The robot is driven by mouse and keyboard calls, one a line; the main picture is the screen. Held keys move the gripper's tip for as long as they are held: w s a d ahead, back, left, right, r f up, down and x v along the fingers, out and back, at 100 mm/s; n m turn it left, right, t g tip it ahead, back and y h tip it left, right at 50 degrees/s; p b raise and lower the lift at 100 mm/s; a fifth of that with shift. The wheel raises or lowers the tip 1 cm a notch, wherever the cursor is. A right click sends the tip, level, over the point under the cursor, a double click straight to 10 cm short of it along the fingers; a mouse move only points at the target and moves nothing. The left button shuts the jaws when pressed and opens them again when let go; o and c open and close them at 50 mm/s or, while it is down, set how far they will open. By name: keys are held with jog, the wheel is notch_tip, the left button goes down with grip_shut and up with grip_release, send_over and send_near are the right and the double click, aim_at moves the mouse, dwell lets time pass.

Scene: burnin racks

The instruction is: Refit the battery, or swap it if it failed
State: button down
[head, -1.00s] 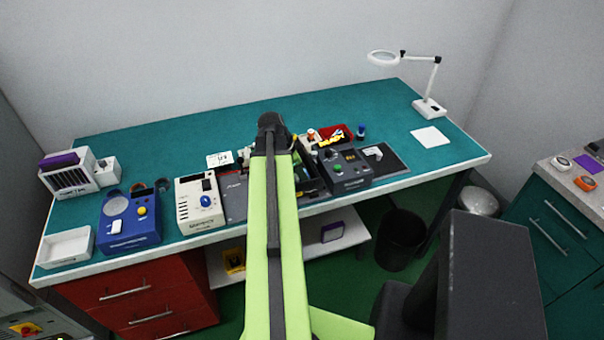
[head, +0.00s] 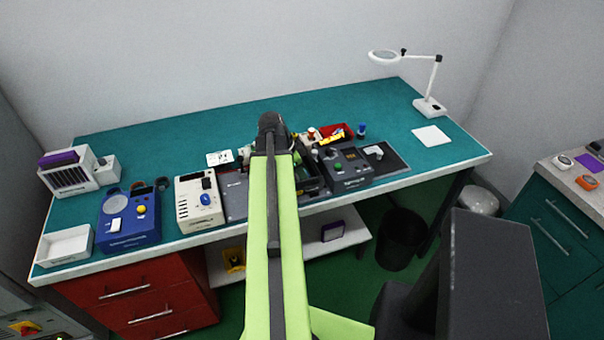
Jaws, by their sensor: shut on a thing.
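My green arm reaches over the middle of the teal bench, and its dark end joint (head: 270,124) hides my gripper and whatever it holds. A dark open housing (head: 312,178) shows partly beside the arm. I cannot make out a battery in it. A purple block sits in a white slotted unit (head: 70,180) at the bench's left end. Another purple-faced block (head: 332,231) is on the low shelf. Whether either is a battery is not clear.
A blue device (head: 128,235), a cream device (head: 199,219) with a blue knob and a dark grey device (head: 346,180) line the front edge. A red tray (head: 349,131) stands behind. A white tray (head: 64,246) is at front left. The bench's back is clear. A magnifier lamp (head: 430,107) stands right.

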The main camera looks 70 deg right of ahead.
jog(key=shift+a+f, duration=0.15)
dwell(0.7)
jog(key=c, duration=1)
grip_release()
jog(key=shift+o, duration=0.2)
jog(key=shift+r+p, duration=0.65)
jog(key=shift+r, duration=0.1)
notch_tip(320, 180, up, 4)
jog(key=p, duration=0.3)
jog(key=shift+f, duration=0.2)
jog(key=shift+d, duration=0.2)
notch_tip(320, 180, up, 4)
jog(key=p, duration=0.4)
jog(key=shift+p, duration=0.3)
